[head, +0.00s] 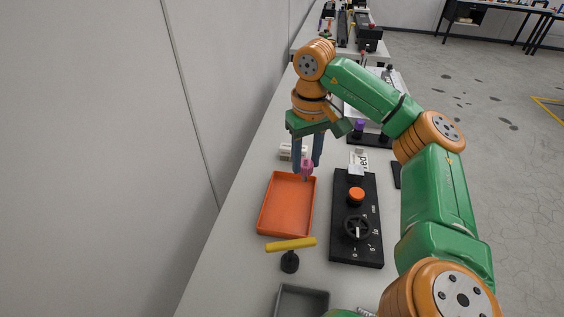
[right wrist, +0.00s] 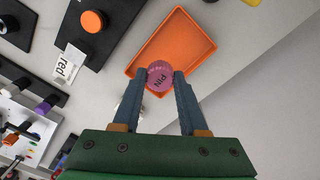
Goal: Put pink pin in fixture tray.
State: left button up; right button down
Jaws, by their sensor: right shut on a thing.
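My right gripper (head: 306,169) is shut on the pink pin (head: 307,164), and its fingers point down near the far edge of a shallow orange tray (head: 286,206). In the right wrist view the round pink top of the pin (right wrist: 159,77), lettered "PIN", sits between the two fingertips. There it overlaps the near edge of the orange tray (right wrist: 175,45), which looks empty. The pin appears to be above the table; its exact height is hard to tell. No label shows which tray is the fixture tray. My left gripper is not in view.
A black control box (head: 371,232) with an orange button and a dial stands right of the orange tray. A yellow-topped T-handle (head: 291,245) and a grey bin (head: 300,302) are nearer. A white block (head: 286,152) and a "red" card (right wrist: 66,66) lie beyond.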

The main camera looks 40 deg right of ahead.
jog(key=s+d+r+m, duration=0.1)
jog(key=s+d, duration=0.5)
jog(key=d, duration=0.3)
jog(key=b, duration=0.1)
send_over(290, 201)
notch_tip(290, 201, down, 10)
notch_tip(290, 201, down, 2)
jog(key=shift+f+p, duration=0.2)
jog(key=shift+p, duration=0.4)
jog(key=shift+f, duration=0.4)
jog(key=shift+c, duration=2.2)
grip_release()
jog(key=shift+r, duration=0.1)
notch_tip(290, 201, up, 12)
jog(key=b, duration=0.1)
jog(key=shift+r, duration=0.15)
